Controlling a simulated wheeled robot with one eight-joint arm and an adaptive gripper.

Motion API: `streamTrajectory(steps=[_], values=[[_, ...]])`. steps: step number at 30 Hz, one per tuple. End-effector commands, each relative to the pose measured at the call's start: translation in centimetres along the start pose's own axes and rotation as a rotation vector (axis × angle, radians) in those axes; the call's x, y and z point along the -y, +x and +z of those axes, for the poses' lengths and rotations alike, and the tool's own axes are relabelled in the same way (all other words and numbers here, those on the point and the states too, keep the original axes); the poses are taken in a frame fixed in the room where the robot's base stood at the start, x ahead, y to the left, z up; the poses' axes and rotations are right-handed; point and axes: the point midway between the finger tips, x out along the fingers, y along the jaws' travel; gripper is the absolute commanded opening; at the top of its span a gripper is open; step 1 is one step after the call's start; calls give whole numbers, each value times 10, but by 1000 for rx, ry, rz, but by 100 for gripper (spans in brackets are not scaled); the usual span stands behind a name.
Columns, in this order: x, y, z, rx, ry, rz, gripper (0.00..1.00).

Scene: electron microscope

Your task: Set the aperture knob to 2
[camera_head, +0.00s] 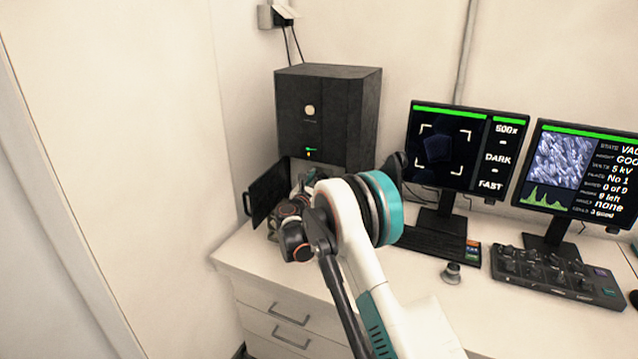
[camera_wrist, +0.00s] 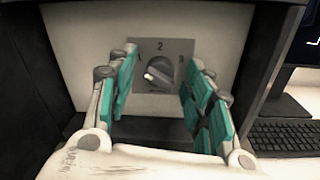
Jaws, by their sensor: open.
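The aperture knob (camera_wrist: 161,71) is a dark round dial on a grey plate in the wrist view. A "2" stands above it, with a mark at its left that looks like a 1 and a partly covered one at its right. The knob's white pointer is at its left side, slightly low, not toward the 2. My gripper (camera_wrist: 158,74) is open, its teal-padded fingers on either side of the knob with gaps between. I cannot tell how far the tips are from the plate. In the head view my arm hides the knob and most of the gripper.
The dark microscope cabinet (camera_head: 325,112) has its lower door (camera_head: 268,191) swung open at the left, and dark walls flank the knob recess.

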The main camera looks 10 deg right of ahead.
Motion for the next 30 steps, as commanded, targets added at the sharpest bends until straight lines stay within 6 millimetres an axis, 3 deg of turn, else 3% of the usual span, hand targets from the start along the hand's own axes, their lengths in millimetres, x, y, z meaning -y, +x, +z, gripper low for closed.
streamTrajectory(steps=[4,9,10,20,30], values=[[0,0,0,0,0,0,45],[0,0,0,0,0,0,6],[0,0,0,0,0,0,3],[0,0,0,2,23,0,3],[1,0,-2,14,217,2,3]])
